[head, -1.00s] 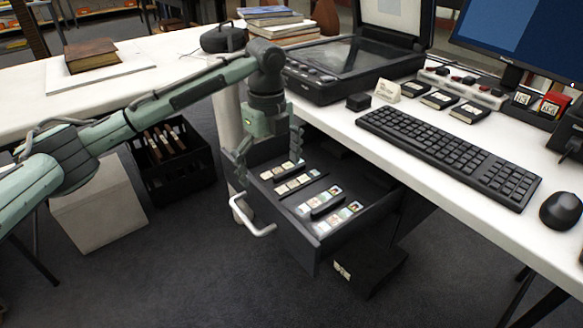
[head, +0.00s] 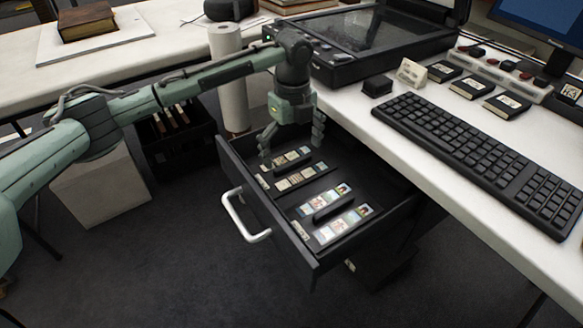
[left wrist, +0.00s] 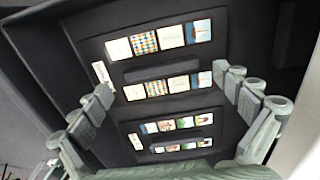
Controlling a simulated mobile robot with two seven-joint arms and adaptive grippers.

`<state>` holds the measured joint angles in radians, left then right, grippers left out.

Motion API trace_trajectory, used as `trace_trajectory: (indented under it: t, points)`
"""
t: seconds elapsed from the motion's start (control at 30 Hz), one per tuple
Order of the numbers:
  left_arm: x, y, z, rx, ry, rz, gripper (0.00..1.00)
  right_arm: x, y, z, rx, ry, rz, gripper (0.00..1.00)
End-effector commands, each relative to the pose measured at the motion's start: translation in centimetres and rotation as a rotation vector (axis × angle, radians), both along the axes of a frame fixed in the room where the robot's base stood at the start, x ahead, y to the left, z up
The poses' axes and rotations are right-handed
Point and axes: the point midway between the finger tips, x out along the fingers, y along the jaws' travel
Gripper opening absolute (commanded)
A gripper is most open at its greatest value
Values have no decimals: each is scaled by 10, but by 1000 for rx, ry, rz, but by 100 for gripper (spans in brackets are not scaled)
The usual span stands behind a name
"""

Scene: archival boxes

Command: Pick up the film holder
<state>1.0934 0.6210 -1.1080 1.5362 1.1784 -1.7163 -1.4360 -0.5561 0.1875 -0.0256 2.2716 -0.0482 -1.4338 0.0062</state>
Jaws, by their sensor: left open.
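An open dark drawer (head: 288,245) holds several film holders, strips of small pictures, lying flat in rows. Two paler strips, one at the back (head: 288,159) and one in front of it (head: 301,178), lie near my left gripper (head: 291,150). Two more colourful strips (head: 326,198) lie nearer the drawer front. My left gripper is open and empty, pointing down above the back part of the drawer. In the left wrist view, its fingers (left wrist: 168,98) stand wide on either side of a film holder (left wrist: 167,87), seemingly above it. My right gripper is not in view.
Black ridges (head: 326,205) separate strips inside the drawer. The drawer handle (head: 242,218) sticks out at the front left. The white desk, with a keyboard (head: 470,150) and scanner (head: 350,45), overhangs at the right. A pale roll (head: 230,85) stands behind the drawer.

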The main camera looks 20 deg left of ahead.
Motion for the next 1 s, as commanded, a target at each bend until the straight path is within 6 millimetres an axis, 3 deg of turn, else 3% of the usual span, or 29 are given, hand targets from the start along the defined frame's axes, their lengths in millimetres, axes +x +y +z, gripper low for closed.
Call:
trace_trajectory:
  t: [0.13, 0.4, 0.77, 1.0]
  points:
    - [0, 0, -17, 1, -1, -1, 100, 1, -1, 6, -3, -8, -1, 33]
    - [0, 0, -20, 0, -1, -2, 100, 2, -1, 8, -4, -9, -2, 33]
    - [0, 0, -20, 0, -1, -2, 55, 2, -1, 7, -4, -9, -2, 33]
    - [0, 0, -18, 0, -2, -2, 54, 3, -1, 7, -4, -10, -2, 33]
